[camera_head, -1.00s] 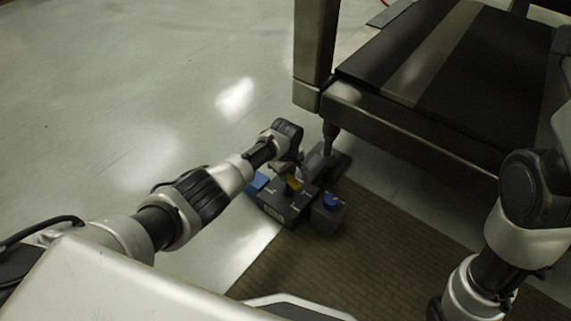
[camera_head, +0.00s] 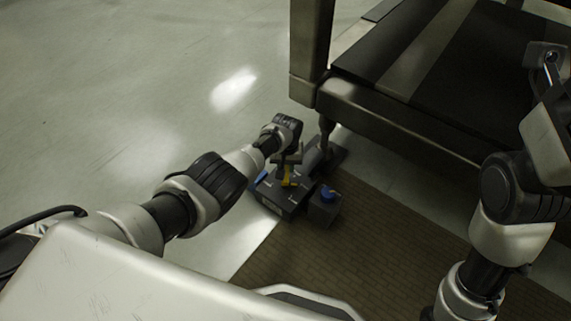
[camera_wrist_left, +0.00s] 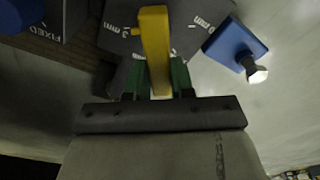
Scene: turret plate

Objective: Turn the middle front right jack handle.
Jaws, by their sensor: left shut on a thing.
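The jack is a dark box (camera_head: 283,199) with pale scale marks on top, on the floor by the foot of the frame. Its yellow handle (camera_head: 288,182) stands on the top face and also shows in the left wrist view (camera_wrist_left: 155,35). My left gripper (camera_head: 287,168) reaches down over the box and is shut on the yellow handle. In the left wrist view its green-lined fingers (camera_wrist_left: 160,78) sit on both sides of the handle's near end. My right arm stands at the right edge of the head view, and its gripper does not show.
A smaller dark box with a blue knob (camera_head: 328,195) stands just right of the jack. A blue part with a hex bolt (camera_wrist_left: 238,50) lies beside the scale in the left wrist view. The frame's leg (camera_head: 309,50) rises behind; the floor at left is clear.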

